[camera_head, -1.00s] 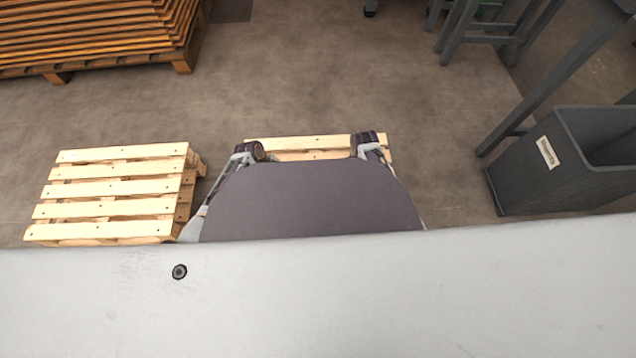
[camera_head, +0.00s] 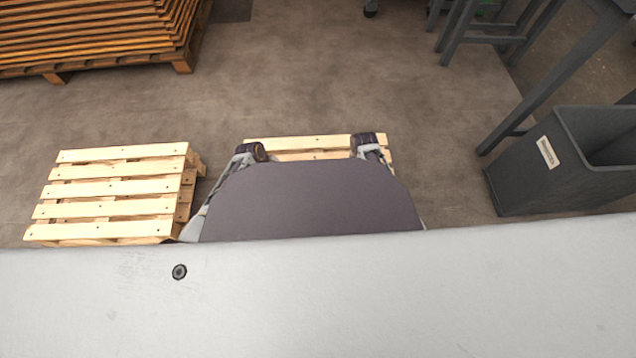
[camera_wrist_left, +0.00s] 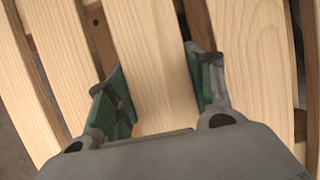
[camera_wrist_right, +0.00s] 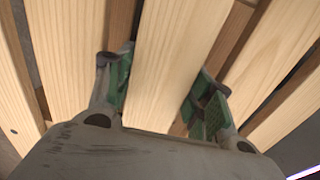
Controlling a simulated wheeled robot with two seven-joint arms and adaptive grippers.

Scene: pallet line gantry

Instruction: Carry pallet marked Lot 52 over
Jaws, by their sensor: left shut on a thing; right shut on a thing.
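A pale wooden pallet (camera_head: 318,142) lies in front of me in the head view, mostly hidden behind my own body. My left gripper (camera_head: 250,152) is at its left part and my right gripper (camera_head: 366,145) at its right part. In the left wrist view my left gripper (camera_wrist_left: 158,85) is shut with its green pads on either side of a slat (camera_wrist_left: 150,35). In the right wrist view my right gripper (camera_wrist_right: 162,88) likewise grips a slat (camera_wrist_right: 180,40). No lot marking can be read on this pallet.
Brown boards on a pallet (camera_head: 90,35) stand at the back left. A grey labelled bin (camera_head: 545,170) and a grey table frame (camera_head: 555,75) stand on the right. The floor (camera_head: 330,75) beyond the held pallet is clear.

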